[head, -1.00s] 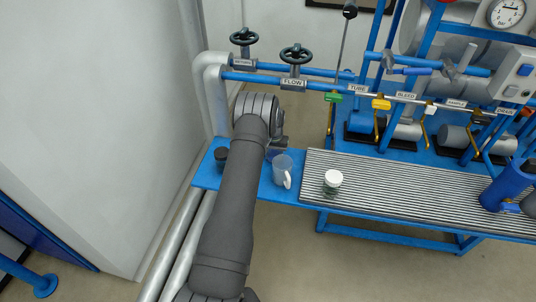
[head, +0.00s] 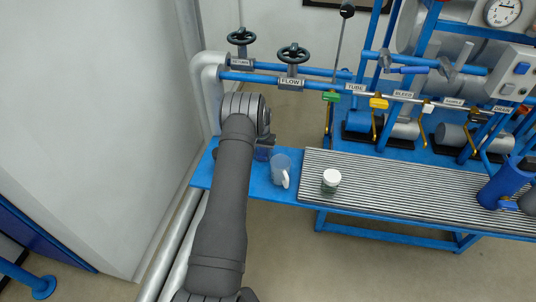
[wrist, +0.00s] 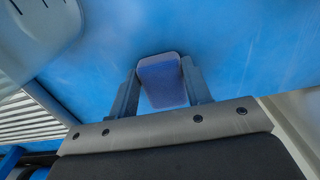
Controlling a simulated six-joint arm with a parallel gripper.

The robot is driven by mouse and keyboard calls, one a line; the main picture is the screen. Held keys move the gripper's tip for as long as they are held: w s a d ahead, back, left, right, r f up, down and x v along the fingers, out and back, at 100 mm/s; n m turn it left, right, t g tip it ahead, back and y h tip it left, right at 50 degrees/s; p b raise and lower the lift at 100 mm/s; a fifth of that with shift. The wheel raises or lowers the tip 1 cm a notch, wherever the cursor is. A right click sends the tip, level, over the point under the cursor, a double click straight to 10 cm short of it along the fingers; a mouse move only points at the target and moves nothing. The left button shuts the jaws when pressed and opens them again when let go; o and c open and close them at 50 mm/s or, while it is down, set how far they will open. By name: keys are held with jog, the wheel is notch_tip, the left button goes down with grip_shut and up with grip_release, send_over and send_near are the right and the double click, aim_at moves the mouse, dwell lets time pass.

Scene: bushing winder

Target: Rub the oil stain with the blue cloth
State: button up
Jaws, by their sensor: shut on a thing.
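A blue-purple cloth (wrist: 162,80), folded into a thick pad, sits between the two fingers of my gripper (wrist: 161,88) in the wrist view. My gripper is shut on it, over the blue bench top (wrist: 240,50). In the head view a small part of the cloth (head: 263,153) shows beside my arm, left of the clear jug. The rest of the gripper is hidden behind my arm there. I cannot make out an oil stain in either view; my arm covers part of the blue bench (head: 258,188), and the cloth covers the surface beyond it.
A clear jug (head: 281,168) stands close to the right of the gripper; it also shows in the wrist view (wrist: 40,30). A white-lidded jar (head: 330,180) stands on the ribbed mat (head: 400,190). Pipes with black handwheels (head: 293,53) run behind. A dark cup is mostly hidden by my arm.

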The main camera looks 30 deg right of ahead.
jog(key=w+a, duration=0.3)
jog(key=shift+w+a, duration=0.15)
jog(key=shift+a, duration=0.1)
notch_tip(320, 180, up, 8)
dwell(0.6)
jog(key=shift+d, duration=0.1)
dwell(0.4)
